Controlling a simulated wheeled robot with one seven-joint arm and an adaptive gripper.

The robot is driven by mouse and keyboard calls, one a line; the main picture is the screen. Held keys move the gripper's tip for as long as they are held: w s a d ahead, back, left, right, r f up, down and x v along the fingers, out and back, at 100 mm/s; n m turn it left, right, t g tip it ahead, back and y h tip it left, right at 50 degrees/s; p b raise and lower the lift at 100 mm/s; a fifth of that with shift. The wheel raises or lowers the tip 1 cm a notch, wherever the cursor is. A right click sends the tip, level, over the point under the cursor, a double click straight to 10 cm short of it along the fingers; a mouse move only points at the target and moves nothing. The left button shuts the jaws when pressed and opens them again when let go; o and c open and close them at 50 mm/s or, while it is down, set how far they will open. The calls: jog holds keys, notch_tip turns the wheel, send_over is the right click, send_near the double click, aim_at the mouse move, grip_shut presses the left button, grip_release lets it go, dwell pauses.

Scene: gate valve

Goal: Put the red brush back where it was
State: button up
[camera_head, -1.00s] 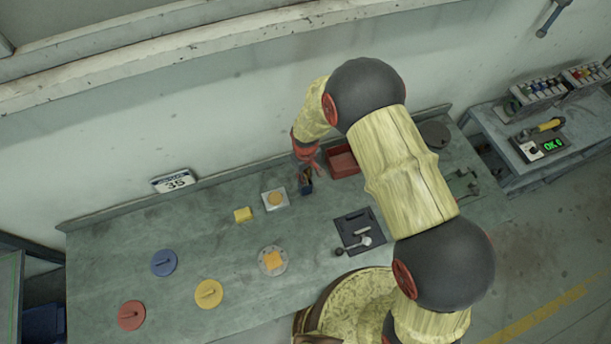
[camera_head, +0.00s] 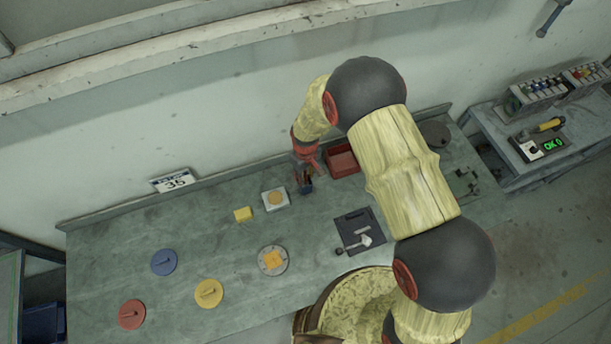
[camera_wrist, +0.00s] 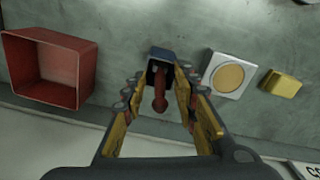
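The red brush (camera_wrist: 160,92) stands with its handle pointing toward the wrist camera, its lower end inside a small dark blue holder (camera_wrist: 161,54). The bristles are hidden. My gripper (camera_wrist: 160,95) is open, with one finger on each side of the handle and a visible gap on both sides. In the head view the holder (camera_head: 306,187) stands on the bench near the wall, just below my gripper (camera_head: 309,172). The brush is too small there to make out clearly.
A red bin (camera_head: 342,162) stands close right of the holder. A white plate with a yellow disc (camera_head: 275,199) and a yellow block (camera_head: 243,214) lie to the left. A black tool tray (camera_head: 358,231) lies in front. The bench's left part holds coloured discs.

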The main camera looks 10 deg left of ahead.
notch_tip(320, 180, up, 12)
jog(key=shift+f+b, duration=0.1)
jog(key=shift+b, duration=0.55)
jog(key=shift+r, duration=0.3)
jog(key=s+d+r+m+t, duration=0.1)
jog(key=s+d+r+m, duration=0.1)
jog(key=d+r, duration=0.7)
jog(key=s+d+r+m+t, duration=0.2)
jog(key=d+r, duration=0.2)
jog(key=r, duration=0.9)
jog(key=s+d+r+m+t, duration=0.1)
jog(key=s+d+r+m, duration=0.1)
jog(key=s+d+r, duration=0.3)
jog(key=s+d+r+m+t, duration=0.1)
jog(key=s+d+r, duration=0.4)
jog(key=s, duration=0.7)
jog(key=shift+d+r+m+t, duration=0.3)
jog(key=shift+d+m, duration=0.35)
jog(key=shift+m, duration=0.25)
